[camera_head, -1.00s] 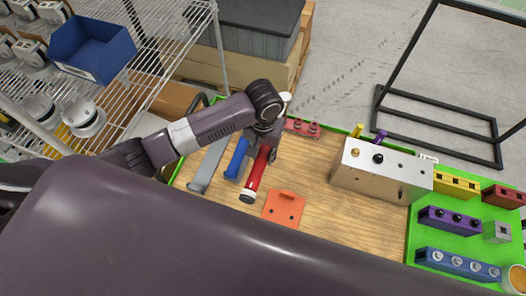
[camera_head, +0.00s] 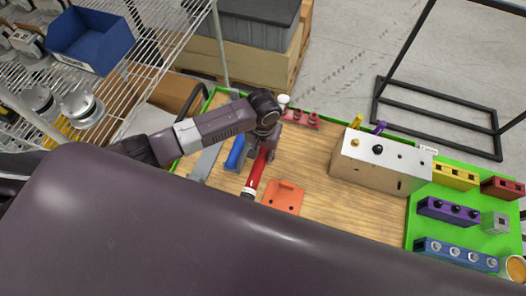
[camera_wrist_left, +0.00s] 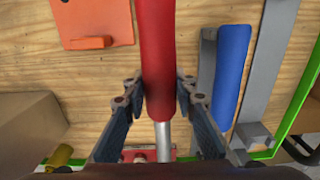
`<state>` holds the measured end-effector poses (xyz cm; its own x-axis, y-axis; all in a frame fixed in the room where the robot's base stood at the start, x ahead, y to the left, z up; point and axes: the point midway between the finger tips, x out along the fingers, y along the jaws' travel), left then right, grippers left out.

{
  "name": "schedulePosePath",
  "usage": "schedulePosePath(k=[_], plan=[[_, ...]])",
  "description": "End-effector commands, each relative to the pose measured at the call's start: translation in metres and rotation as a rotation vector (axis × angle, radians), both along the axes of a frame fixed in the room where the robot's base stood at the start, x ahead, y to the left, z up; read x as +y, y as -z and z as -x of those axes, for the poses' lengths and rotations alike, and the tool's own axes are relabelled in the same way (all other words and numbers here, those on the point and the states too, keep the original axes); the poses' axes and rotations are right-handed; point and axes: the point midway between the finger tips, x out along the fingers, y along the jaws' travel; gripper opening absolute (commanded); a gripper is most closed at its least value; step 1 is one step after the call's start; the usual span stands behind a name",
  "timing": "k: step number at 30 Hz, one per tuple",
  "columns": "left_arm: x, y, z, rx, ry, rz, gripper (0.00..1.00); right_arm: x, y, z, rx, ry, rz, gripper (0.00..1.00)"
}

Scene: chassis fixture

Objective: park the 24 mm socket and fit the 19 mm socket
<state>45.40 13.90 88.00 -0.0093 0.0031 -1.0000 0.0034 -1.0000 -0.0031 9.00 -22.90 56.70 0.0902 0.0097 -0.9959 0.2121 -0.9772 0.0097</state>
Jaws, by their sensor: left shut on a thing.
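My left gripper (camera_head: 264,149) is shut on the red handle (camera_head: 256,175) of a tool. In the left wrist view its two fingers (camera_wrist_left: 160,95) flank the red handle (camera_wrist_left: 157,50), near where a metal shaft (camera_wrist_left: 164,140) comes out. The shaft's far end is hidden, so I cannot tell whether a socket is on it. A red rack (camera_head: 314,122) with sockets stands at the back of the wooden board. I cannot read any socket size. My right gripper is out of view.
A blue bar (camera_head: 235,153) and a grey bar (camera_head: 205,163) lie left of the tool. An orange plate (camera_head: 284,197) lies right of it. Several coloured racks stand on a green panel (camera_head: 425,190). Bare wood lies between plate and block.

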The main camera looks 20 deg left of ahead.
Motion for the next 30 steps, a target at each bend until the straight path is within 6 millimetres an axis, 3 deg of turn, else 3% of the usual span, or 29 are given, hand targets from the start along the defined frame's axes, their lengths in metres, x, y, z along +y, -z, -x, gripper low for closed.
schedulePosePath(k=[11,30], plan=[[-0.001,-0.002,-0.002,-0.005,0.0,0.003,0.0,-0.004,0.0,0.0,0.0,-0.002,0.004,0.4],[-0.001,0.01,-0.002,-0.005,-0.001,0.003,0.0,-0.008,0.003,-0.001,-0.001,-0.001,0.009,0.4]])
